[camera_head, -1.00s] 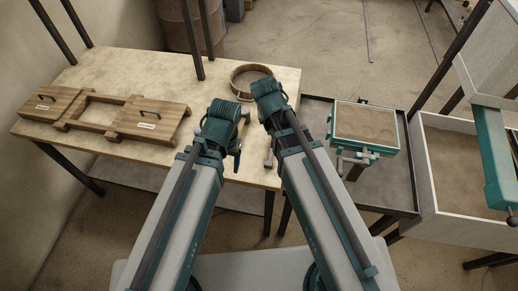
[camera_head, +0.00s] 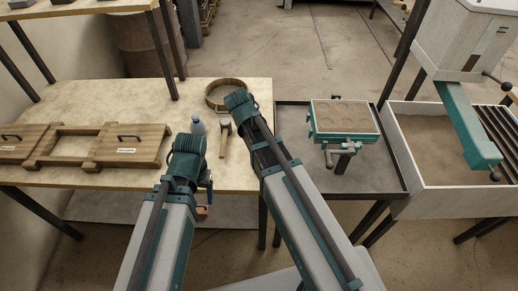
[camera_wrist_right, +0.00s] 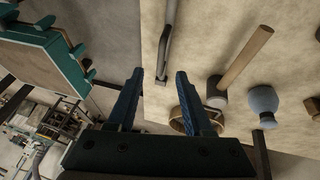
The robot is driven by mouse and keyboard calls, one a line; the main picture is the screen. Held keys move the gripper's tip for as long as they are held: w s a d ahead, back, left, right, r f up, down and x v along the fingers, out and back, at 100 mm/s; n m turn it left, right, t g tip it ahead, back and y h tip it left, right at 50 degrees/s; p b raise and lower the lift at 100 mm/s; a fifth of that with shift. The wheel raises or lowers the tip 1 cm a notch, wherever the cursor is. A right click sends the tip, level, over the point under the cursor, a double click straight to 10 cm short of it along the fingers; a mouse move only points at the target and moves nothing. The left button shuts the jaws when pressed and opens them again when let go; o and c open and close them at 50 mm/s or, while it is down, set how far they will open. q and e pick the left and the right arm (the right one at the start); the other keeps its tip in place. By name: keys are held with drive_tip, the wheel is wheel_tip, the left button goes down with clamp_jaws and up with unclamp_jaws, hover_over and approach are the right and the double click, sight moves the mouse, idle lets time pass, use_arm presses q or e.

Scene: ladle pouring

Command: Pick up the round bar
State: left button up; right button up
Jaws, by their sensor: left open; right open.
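A slim grey metal bar (camera_wrist_right: 168,38), which I take for the round bar, lies on the pale tabletop near its edge in the right wrist view. Its lower end is just beyond and between the blue fingers of my right gripper (camera_wrist_right: 160,100), which is open and empty. I cannot make the bar out in the head view, where my right arm covers that part of the table. My left gripper (camera_head: 207,183) is mostly hidden behind its own wrist at the table's front edge. It is open, and I see nothing held in it.
A mallet (camera_head: 224,136), a small grey bottle (camera_head: 198,125) and a round wooden ring (camera_head: 213,104) are close by on the table. A wooden frame with handled boards (camera_head: 128,146) lies at left. A teal-framed sand box (camera_head: 343,116) stands right.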

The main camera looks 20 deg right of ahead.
drive_tip(key=b+x, duration=0.3)
drive_tip(key=x, duration=0.1)
drive_tip(key=shift+f, duration=0.35)
drive_tip(key=shift+w+d, duration=0.15)
drive_tip(key=b+x, duration=0.4)
drive_tip(key=x, duration=0.1)
drive_tip(key=shift+w+b, duration=0.4)
drive_tip(key=shift+w, duration=0.05)
drive_tip(key=shift+r, duration=0.1)
clamp_jaws()
idle(0.6)
